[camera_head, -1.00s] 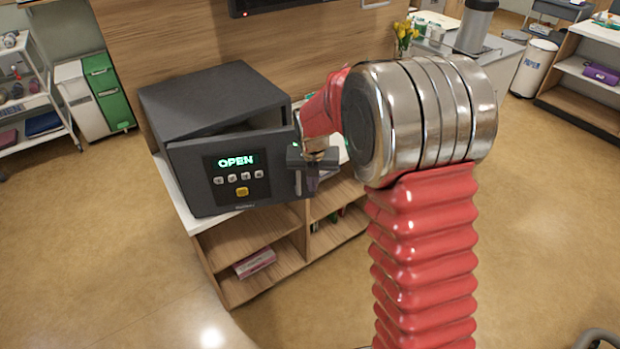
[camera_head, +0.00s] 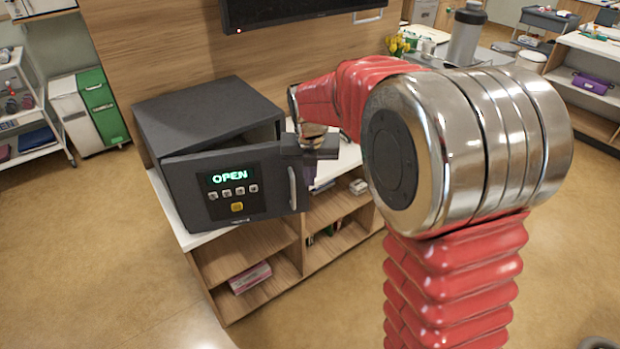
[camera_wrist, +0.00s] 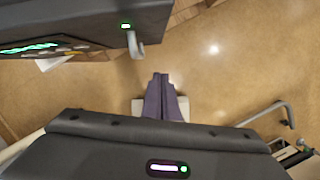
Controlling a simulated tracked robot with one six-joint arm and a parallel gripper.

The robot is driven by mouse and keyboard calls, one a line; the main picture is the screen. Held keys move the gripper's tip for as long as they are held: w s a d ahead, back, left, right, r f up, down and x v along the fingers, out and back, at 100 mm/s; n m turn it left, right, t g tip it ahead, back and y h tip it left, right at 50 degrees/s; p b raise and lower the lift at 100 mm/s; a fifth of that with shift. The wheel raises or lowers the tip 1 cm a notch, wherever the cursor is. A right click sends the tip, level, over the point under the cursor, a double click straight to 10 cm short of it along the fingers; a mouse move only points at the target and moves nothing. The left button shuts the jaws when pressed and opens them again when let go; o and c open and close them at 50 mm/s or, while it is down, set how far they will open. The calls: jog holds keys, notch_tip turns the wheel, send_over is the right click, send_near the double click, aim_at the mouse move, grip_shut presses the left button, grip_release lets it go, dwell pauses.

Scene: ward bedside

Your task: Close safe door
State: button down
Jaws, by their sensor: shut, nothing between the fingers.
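The dark grey safe (camera_head: 205,112) stands on the bedside cabinet. Its door (camera_head: 190,190) is ajar, with a gap along the top at the right. The door has a green OPEN display, buttons and a vertical bar handle (camera_head: 293,188) at its right edge. My gripper (camera_head: 313,172) is shut and empty, pointing down just right of the door's free edge, its fingers partly hidden. In the wrist view the closed purple fingers (camera_wrist: 163,84) are apart from the handle (camera_wrist: 135,45), which is up and left of them. Contact between gripper body and door edge is unclear.
The wooden cabinet (camera_head: 225,262) has a white top and open shelves holding a pink box (camera_head: 250,278). A wood panel with a dark screen (camera_head: 290,12) stands behind. A cart (camera_head: 28,115) and bins are at left. Open floor lies in front.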

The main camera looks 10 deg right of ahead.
jog(key=s+r+m+t, duration=0.1)
jog(key=s+r+m, duration=0.8)
jog(key=s+m, duration=0.6)
jog(key=s+d+m+t, duration=0.1)
jog(key=s+m, duration=1.3)
jog(key=m, duration=0.4)
jog(key=shift+s+m+t+y, duration=0.3)
jog(key=shift+s+t, duration=0.05)
jog(key=shift+t, duration=0.05)
jog(key=shift+f, duration=0.1)
